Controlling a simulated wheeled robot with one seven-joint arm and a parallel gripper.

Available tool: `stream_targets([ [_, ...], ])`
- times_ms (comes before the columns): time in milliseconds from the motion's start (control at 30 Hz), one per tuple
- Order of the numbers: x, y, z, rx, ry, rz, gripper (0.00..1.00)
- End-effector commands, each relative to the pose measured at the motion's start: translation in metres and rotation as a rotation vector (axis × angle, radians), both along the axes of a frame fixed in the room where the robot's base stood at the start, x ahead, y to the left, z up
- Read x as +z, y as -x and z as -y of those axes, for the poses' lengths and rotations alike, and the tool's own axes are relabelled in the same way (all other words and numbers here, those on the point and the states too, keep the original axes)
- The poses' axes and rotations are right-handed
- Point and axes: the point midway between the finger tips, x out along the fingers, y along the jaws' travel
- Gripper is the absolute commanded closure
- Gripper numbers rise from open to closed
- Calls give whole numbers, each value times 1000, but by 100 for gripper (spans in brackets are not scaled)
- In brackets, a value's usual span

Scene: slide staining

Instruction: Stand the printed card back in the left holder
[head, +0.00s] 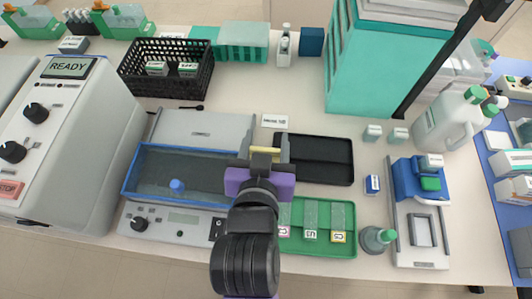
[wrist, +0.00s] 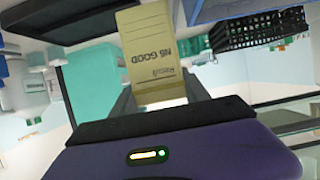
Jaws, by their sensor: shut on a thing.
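The printed card is pale yellow-tan with dark print. In the wrist view the card (wrist: 152,55) stands between my fingers, its print upside down. In the head view a thin yellow strip of the card (head: 264,150) shows at my fingertips. My gripper (head: 262,158) is shut on the card, raised over the right end of the blue-rimmed bath (head: 178,151). A small white label (head: 274,121) with dark print is just beyond my gripper. I cannot tell which thing is the left holder.
A black tray (head: 326,178) lies right of my gripper. A green tray (head: 348,246) with several slides is nearer. A black basket (head: 188,82) and a tall teal box (head: 348,92) stand farther back. A grey machine (head: 92,130) is at left. Open table lies between the basket and teal box.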

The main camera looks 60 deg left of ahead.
Motion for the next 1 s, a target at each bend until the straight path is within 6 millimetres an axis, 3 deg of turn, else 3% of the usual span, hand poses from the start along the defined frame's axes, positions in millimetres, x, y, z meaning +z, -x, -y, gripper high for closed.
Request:
stream_targets([
  [500, -59, 0, 0, 0, 1, 0, 92],
  [900, -65, 0, 0, -1, -1, 1, 92],
  [933, -64, 0, 0, -1, -1, 1, 43],
  [1000, -64, 0, 0, 0, -1, 1, 37],
])
